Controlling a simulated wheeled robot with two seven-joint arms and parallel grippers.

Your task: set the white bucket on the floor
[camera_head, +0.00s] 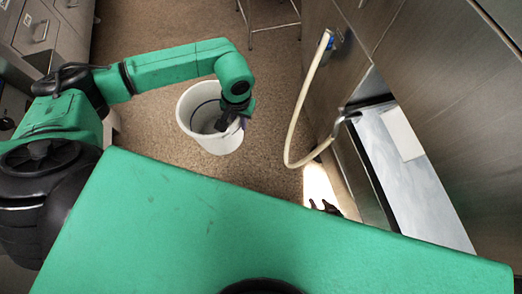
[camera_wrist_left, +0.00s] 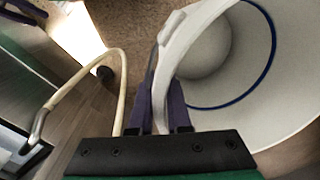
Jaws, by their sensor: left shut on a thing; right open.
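The white bucket (camera_head: 220,145) appears upright over the brown floor, left of the middle in the head view. A thin blue line runs around it. My left gripper (camera_head: 230,120) reaches the bucket's right side. In the left wrist view, the purple fingers of my left gripper (camera_wrist_left: 163,92) are shut on the rim of the bucket (camera_wrist_left: 290,60), one finger on each side. I cannot tell whether the bucket's base touches the floor. My right gripper (camera_head: 325,207) shows as dark, parted fingertips beyond my green body, and looks empty; the rest of it is hidden.
A pale hose (camera_head: 297,110) hangs from the metal cabinet front (camera_head: 340,75) at the right and bends into an open metal compartment (camera_head: 405,180). Grey drawers (camera_head: 35,35) stand at the upper left. The brown floor (camera_head: 150,135) around the bucket looks clear.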

